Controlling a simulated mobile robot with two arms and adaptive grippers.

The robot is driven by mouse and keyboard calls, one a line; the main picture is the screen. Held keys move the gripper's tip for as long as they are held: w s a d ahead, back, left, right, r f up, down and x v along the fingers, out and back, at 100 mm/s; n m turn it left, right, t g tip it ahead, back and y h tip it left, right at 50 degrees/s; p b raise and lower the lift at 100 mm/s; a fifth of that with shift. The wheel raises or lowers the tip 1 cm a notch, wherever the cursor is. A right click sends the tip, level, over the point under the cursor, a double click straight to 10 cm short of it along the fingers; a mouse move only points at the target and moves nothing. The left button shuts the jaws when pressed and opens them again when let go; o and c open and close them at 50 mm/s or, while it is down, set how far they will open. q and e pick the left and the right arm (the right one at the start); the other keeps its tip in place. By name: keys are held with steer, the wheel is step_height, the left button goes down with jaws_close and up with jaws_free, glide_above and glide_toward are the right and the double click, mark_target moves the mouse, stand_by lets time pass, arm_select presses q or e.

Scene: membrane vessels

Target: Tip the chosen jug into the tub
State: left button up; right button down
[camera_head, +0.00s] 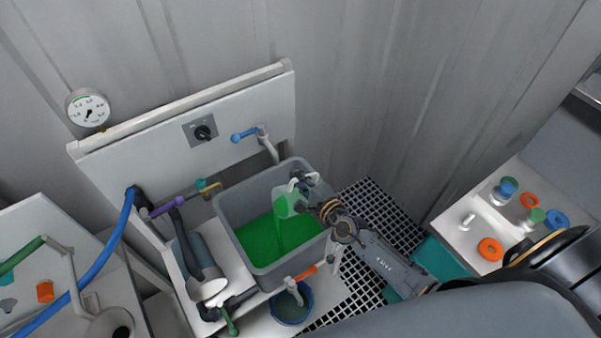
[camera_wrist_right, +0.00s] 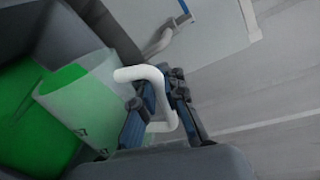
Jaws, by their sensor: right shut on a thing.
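The jug (camera_head: 287,207) is translucent with green liquid in it and a white handle. It is held tilted over the grey tub (camera_head: 262,182), and a green stream runs from it into the green liquid below. My right gripper (camera_head: 305,188) is shut on the jug's handle at the tub's right side. In the right wrist view, the jug (camera_wrist_right: 85,100) is tipped to the left over the green pool. My right gripper's fingers (camera_wrist_right: 158,112) close around the white handle there. My left gripper is not in view.
A blue-handled tap (camera_head: 245,134) is above the tub, and an orange-handled valve (camera_head: 303,275) is at its front. A blue bucket (camera_head: 292,303) stands below. A white table (camera_head: 478,232) with small caps is at right. Black grating (camera_head: 372,205) lies between.

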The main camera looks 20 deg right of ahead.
mark_target(283, 190)
steer(key=shift+a, duration=0.2)
stand_by(0.4)
steer(key=shift+s+a+f+n+p, duration=0.15)
steer(key=shift+a+f+n+p, duration=0.1)
steer(key=shift+a+n+p, duration=0.45)
steer(key=shift+s+a+f+p, duration=0.1)
steer(key=shift+a+f+p, duration=0.1)
steer(key=shift+a, duration=0.4)
steer(key=shift+s+a+f+p, duration=0.1)
steer(key=shift+a+f, duration=0.05)
steer(key=shift+a, duration=0.4)
steer(key=shift+a+n, duration=0.2)
steer(key=shift+n, duration=0.1)
steer(key=shift+s+a+f+n+h+p, duration=0.1)
steer(key=shift+a+f+n+h+p, duration=0.15)
steer(key=shift+a+n+p, duration=0.2)
steer(key=shift+s+a+f+n+h+p, duration=0.15)
steer(key=shift+a+n+h+p, duration=0.15)
steer(key=shift+a, duration=0.2)
steer(key=shift+w, duration=0.1)
steer(key=shift+a, duration=0.15)
